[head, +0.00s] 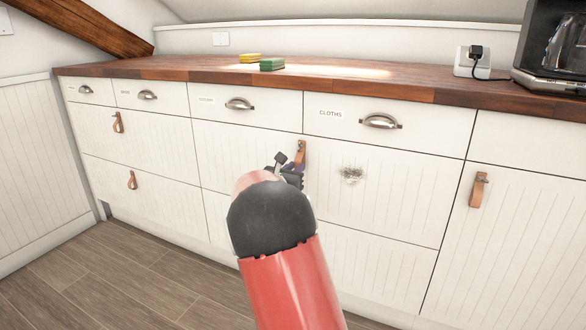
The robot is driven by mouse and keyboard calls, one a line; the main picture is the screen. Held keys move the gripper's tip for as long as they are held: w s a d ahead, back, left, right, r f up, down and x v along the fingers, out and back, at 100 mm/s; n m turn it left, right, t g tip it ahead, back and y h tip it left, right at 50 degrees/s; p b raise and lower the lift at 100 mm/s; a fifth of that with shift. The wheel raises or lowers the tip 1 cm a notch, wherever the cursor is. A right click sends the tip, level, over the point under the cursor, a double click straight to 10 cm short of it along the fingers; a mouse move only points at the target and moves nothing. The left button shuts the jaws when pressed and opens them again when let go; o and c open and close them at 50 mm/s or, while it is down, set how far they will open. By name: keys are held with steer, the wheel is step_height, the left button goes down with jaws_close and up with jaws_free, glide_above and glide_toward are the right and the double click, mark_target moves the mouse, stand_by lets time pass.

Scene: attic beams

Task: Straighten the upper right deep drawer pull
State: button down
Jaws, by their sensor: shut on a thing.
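A tan leather strap pull (301,150) shows just above my gripper, near the seam at the left side of the upper right deep drawer (400,190). Its top end is visible and leans slightly; its lower part is hidden behind the fingers. My gripper (291,168) is at the cabinet front and is shut on this pull. My arm hides much of the gripper and the front below it.
Other leather pulls hang at the left (118,122) and on the right door (479,190). Metal cup handles (381,121) line the shallow drawers above. Sponges (271,64) and a coffee maker (550,55) stand on the wooden worktop (180,76). The floor at left is clear.

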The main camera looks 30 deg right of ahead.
stand_by(0.3)
steer(key=c, duration=1.3)
jaws_free()
steer(key=v, duration=0.7)
steer(key=shift+s+a, duration=0.25)
steer(key=shift+a, duration=0.1)
